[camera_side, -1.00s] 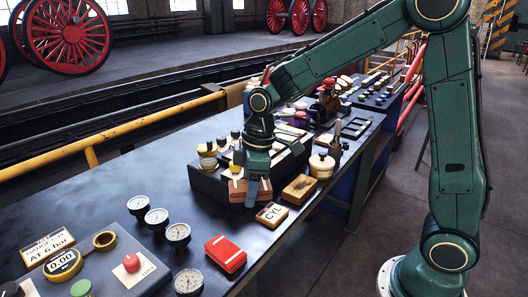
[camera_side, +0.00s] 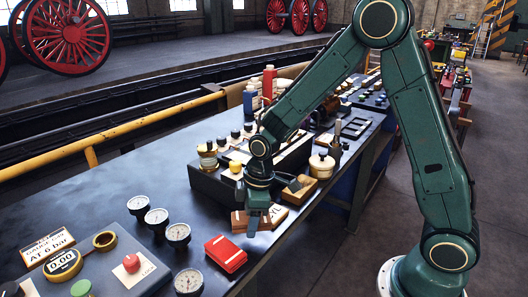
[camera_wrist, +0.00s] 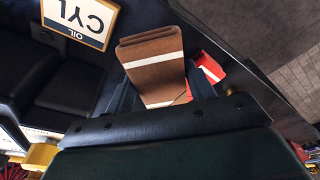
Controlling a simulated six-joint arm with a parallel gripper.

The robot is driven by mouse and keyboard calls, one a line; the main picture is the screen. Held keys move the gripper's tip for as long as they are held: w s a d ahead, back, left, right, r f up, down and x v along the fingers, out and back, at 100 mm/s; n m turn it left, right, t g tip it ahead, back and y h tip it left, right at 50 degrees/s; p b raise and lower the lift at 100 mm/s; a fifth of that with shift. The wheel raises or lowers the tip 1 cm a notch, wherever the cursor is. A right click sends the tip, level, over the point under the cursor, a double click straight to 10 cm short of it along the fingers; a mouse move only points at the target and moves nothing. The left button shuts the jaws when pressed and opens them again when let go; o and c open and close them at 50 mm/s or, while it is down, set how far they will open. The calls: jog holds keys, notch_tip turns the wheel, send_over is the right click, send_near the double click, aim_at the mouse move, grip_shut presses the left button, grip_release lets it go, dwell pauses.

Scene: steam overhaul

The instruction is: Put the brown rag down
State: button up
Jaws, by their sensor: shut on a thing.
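The brown rag (camera_wrist: 155,68) is a folded brown piece with a pale stripe across it. My gripper (camera_wrist: 163,95) is shut on it in the wrist view, with a dark finger on each side. In the side view my gripper (camera_side: 252,222) points down near the bench's front edge, and the rag (camera_side: 239,221) shows at its fingers, beside the CYL OIL sign. I cannot tell whether the rag touches the bench top.
The CYL OIL sign (camera_wrist: 80,20) lies close to the rag. A red folded cloth (camera_side: 226,253) lies nearer the camera on the bench (camera_side: 120,190). Several dial gauges (camera_side: 178,232) stand to the left. A dark box (camera_side: 205,180) with jars stands behind my gripper.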

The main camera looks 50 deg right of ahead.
jog(key=shift+f, duration=0.6)
jog(key=shift+f, duration=0.55)
jog(key=o, duration=1.1)
jog(key=shift+c, duration=0.2)
jog(key=shift+r, duration=0.1)
jog(key=shift+r, duration=0.65)
jog(key=r, duration=0.3)
jog(key=s+d+r, duration=0.1)
jog(key=r, duration=0.7)
jog(key=shift+s+d+r, duration=0.1)
jog(key=shift+s+d, duration=0.1)
jog(key=shift+d, duration=0.05)
jog(key=shift+r, duration=0.1)
